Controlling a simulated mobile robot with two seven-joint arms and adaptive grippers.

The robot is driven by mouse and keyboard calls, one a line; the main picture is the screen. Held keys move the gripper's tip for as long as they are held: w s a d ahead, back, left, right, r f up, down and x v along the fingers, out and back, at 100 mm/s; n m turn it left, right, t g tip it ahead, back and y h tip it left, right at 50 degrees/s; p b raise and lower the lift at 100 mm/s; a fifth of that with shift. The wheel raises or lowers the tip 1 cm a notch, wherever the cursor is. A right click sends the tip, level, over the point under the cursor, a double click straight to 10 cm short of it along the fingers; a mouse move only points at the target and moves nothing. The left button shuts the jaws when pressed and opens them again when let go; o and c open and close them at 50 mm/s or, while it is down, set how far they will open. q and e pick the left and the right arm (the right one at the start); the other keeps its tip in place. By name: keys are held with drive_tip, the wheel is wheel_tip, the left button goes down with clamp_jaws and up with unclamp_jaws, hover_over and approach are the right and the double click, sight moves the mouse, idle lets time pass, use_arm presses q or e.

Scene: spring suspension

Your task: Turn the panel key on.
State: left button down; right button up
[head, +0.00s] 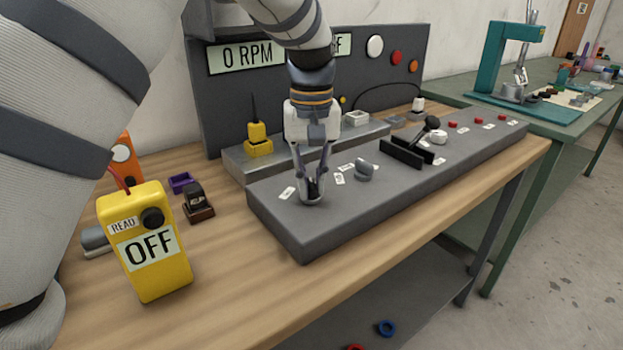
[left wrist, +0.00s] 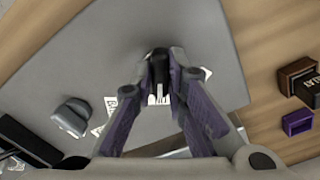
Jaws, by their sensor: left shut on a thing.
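The grey control panel (head: 275,215) lies along the wooden bench. My left gripper (head: 312,188) points down at its left end. Its fingers are shut on the small black panel key (left wrist: 160,66), which shows between the fingertips in the left wrist view. In the head view the fingers partly hide the key and its round grey seat. Printed labels lie on the panel beside the key, partly hidden by the fingers in the wrist view. A grey knob (head: 364,170) stands to the right of the key. My right gripper is not in view.
A black lever (head: 431,124) in a slotted guide stands farther right. A yellow meter (head: 148,245) reading OFF stands at the bench's left front. Behind, an upright board (head: 215,95) shows 0 RPM; my arm partly covers a second display. Bare bench lies in front of the panel.

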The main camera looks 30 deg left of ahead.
sight(311, 184)
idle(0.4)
use_arm(q)
drive_tip(key=c, duration=1.6)
unclamp_jaws()
wheel_tip(311, 184, up, 12)
